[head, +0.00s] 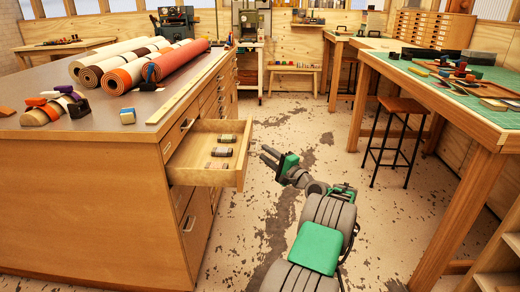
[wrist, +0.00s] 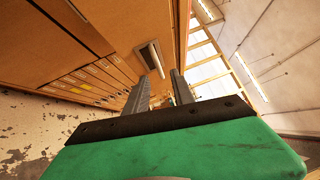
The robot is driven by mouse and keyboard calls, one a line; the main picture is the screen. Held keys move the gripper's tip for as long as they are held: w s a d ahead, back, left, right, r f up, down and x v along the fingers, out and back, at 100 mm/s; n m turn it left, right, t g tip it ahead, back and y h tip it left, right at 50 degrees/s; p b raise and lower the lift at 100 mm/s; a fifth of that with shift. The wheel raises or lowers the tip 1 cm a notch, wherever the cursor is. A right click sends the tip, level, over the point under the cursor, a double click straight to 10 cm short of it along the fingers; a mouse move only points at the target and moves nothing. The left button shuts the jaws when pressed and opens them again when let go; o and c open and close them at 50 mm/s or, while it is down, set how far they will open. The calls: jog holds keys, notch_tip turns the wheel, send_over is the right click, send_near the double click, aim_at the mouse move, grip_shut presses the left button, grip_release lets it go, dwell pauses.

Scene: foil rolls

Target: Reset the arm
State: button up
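My gripper (head: 266,154) is in the head view, in the air over the floor just right of the open drawer (head: 184,178). Its two fingers are apart with nothing between them. The wrist view shows the same gripper (wrist: 161,75), with both dark fingers spread and empty. Beyond the fingertips the wrist view shows a wooden front with a metal handle (wrist: 149,60). The drawer holds several small rolls, among them a dark roll (head: 227,139) and a pinkish roll (head: 216,165). The gripper is apart from them.
The large wooden cabinet (head: 90,185) fills the left, with rolled sheets (head: 178,62) on top. A workbench (head: 458,100) with a green mat stands right, and a stool (head: 398,106) is beside it. The floor (head: 285,115) between cabinet and bench is mostly clear.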

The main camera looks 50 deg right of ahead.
jog(key=s, duration=0.3)
jog(key=shift+s+a+f, duration=0.15)
jog(key=shift+a+f, duration=0.05)
jog(key=shift+a, duration=0.1)
